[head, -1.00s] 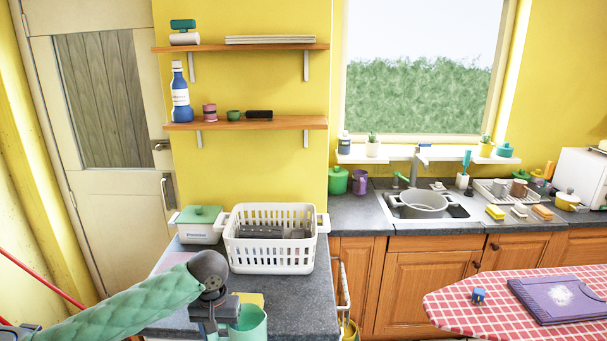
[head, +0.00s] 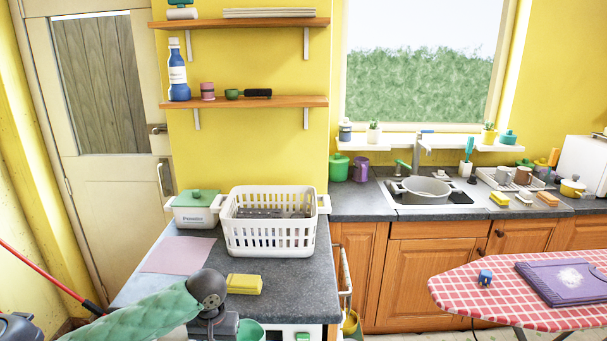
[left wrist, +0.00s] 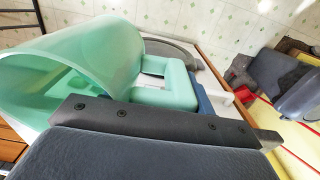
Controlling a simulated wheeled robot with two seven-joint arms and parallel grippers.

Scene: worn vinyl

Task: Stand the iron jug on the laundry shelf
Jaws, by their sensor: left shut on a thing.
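The iron jug is a mint-green jug (head: 250,332), cut off at the bottom edge of the head view. My left gripper (head: 222,327) is shut on it, in front of the near counter edge. In the left wrist view the jug (left wrist: 105,65) shows large, with its open mouth to the left and its handle (left wrist: 180,90) at the jaw (left wrist: 165,122). Two wooden wall shelves, a lower one (head: 285,102) and an upper one (head: 285,23), hang behind and above; I cannot tell which is the laundry shelf. My right gripper is not in view.
The lower shelf holds a blue bottle (head: 178,75), a pink cup (head: 207,91), a green cup (head: 232,94) and a black item (head: 258,93); its right end is bare. A white basket (head: 270,240), a lidded box (head: 195,215), a yellow sponge (head: 244,284) and a pink cloth (head: 178,254) occupy the counter.

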